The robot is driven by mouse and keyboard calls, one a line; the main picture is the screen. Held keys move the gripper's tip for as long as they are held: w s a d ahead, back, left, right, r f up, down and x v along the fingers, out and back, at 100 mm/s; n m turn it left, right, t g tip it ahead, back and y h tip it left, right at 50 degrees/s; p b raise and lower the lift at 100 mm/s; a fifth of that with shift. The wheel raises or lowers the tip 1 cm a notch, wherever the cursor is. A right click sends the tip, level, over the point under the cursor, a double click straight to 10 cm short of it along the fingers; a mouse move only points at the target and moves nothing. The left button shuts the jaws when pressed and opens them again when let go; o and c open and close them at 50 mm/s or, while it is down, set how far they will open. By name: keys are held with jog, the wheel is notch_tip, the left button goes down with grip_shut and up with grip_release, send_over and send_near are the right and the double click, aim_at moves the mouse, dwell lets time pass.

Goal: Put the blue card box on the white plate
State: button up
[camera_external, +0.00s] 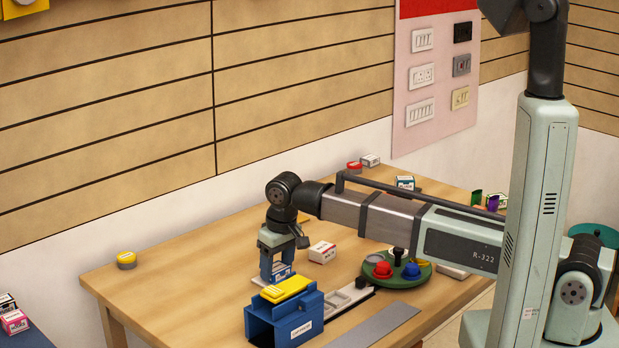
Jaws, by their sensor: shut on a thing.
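My gripper (277,268) points down over the left part of the wooden table, behind a blue bin. It is shut on a small blue and white box, the blue card box (281,272), which shows between its fingers. A sliver of a white flat surface, seemingly the white plate (258,281), shows just left of and below the fingers. The blue bin hides most of that area. I cannot tell whether the card box touches the plate or hangs above it.
The blue bin (283,331) with a yellow item (285,289) on top stands close in front of my gripper. A white and red box (322,252) lies to the right. A green round base with red and blue knobs (398,272) is farther right. The table's left side is mostly clear.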

aim_at(282, 270)
jog(key=shift+f, duration=0.15)
jog(key=o, duration=1.1)
jog(key=shift+c, duration=0.2)
notch_tip(282, 270, up, 12)
jog(key=s+d, duration=0.1)
jog(key=shift+s, duration=0.15)
jog(key=shift+d, duration=0.1)
